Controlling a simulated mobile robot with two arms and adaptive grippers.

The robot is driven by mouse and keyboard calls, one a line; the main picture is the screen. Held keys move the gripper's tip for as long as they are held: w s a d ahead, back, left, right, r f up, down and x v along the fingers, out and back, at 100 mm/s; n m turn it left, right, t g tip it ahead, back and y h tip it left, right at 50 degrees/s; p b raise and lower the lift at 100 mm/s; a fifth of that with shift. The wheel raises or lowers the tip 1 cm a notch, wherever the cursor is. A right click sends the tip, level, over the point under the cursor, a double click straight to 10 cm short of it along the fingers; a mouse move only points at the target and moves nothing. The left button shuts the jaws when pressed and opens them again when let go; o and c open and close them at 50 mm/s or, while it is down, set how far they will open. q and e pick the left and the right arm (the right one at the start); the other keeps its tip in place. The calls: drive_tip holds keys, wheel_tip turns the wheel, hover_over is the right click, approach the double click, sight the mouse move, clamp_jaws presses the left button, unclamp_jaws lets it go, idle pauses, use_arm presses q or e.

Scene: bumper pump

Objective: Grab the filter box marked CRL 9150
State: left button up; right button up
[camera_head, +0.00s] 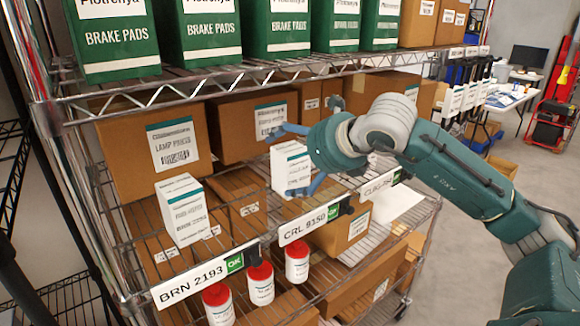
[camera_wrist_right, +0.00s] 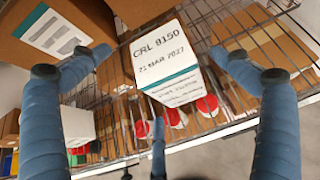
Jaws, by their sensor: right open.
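The filter box marked CRL 9150 (camera_wrist_right: 160,50) is white with a teal band. It stands on the wire shelf behind the CRL 9150 label (camera_head: 310,224), and the head view shows it too (camera_head: 289,170). My right gripper (camera_wrist_right: 160,78) is open, its blue fingers spread around the box with visible gaps in the wrist view. In the head view my right gripper (camera_head: 295,158) reaches over the box from the right and hides part of it. My left gripper is not in view.
Another white box (camera_head: 182,210) stands to the left, behind the BRN 2193 label (camera_head: 195,278). Large cardboard boxes, including LAMP PARTS (camera_head: 130,150), stand behind. Green brake pads boxes (camera_head: 203,30) fill the shelf above. White bottles with red caps (camera_head: 261,285) stand below.

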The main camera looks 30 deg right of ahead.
drive_tip(key=p+x, duration=0.2)
drive_tip(key=x, duration=0.1)
drive_tip(key=shift+f, duration=0.3)
drive_tip(key=shift+w+f, duration=0.45)
drive_tip(key=shift+s+r, duration=0.1)
drive_tip(key=shift+s, duration=0.05)
drive_tip(key=c, duration=0.9)
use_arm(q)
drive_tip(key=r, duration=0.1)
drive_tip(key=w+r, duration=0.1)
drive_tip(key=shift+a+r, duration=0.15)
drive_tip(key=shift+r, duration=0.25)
use_arm(e)
drive_tip(key=c, duration=0.8)
